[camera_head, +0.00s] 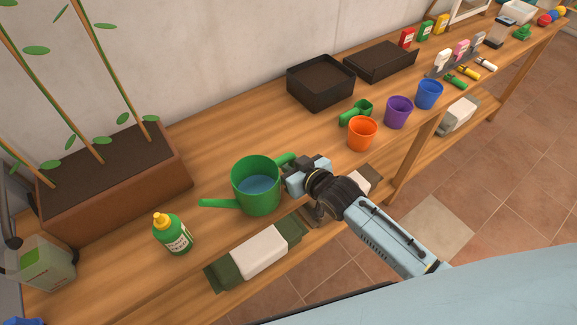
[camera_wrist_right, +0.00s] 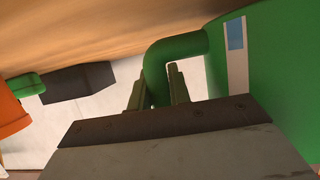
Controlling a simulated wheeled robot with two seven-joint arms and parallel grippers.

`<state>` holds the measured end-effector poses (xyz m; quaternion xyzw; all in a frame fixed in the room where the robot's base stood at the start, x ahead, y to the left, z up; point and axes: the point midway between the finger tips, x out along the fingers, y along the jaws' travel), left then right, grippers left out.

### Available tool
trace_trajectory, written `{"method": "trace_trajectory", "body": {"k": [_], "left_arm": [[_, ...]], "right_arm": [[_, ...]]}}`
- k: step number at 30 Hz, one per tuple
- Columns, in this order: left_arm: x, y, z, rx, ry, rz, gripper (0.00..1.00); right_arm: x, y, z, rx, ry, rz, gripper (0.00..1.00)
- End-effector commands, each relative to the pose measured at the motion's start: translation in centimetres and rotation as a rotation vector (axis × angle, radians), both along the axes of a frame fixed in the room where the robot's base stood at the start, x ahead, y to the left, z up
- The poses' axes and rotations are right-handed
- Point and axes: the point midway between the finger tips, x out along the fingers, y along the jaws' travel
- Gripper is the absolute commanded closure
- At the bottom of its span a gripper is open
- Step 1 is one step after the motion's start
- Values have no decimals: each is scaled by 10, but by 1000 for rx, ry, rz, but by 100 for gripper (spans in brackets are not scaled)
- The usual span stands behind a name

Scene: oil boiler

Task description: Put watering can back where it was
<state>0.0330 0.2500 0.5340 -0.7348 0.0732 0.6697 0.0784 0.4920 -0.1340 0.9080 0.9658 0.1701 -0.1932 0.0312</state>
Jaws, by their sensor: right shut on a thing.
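The green watering can (camera_head: 256,186) stands upright on or just above the wooden table in the head view, with blue water inside and its spout pointing left. Its handle is on the right side. My right gripper (camera_head: 292,178) is at that handle. In the right wrist view, the two fingers of my right gripper (camera_wrist_right: 158,90) are around the green handle (camera_wrist_right: 178,46), with the can's green body (camera_wrist_right: 275,75) to the right. Whether the can's base touches the table is hard to tell. My left gripper is not in view.
A planter (camera_head: 115,185) stands behind left, and a green bottle (camera_head: 173,234) with a yellow cap stands front left of the can. Orange (camera_head: 362,134), purple (camera_head: 398,112) and blue (camera_head: 429,94) cups and a black tray (camera_head: 320,82) stand to the right. Table behind the can is clear.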

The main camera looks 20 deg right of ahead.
Motion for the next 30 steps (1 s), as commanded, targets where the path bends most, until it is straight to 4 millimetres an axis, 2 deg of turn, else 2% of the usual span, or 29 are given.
{"method": "trace_trajectory", "body": {"k": [3, 14, 15, 19, 20, 30], "left_arm": [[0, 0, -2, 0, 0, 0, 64], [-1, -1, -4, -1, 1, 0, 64], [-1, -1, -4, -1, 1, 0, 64], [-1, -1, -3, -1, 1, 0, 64], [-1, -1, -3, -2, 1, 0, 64], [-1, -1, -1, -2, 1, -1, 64]], "right_arm": [[1, 0, -9, 2, -3, 0, 100], [1, 0, -12, 3, -4, 0, 100], [0, 0, -13, 0, -3, 0, 78], [0, 0, -13, 0, -2, 0, 61], [0, 0, -13, 0, -2, 0, 59], [0, 0, -8, 0, -2, 0, 59]]}}
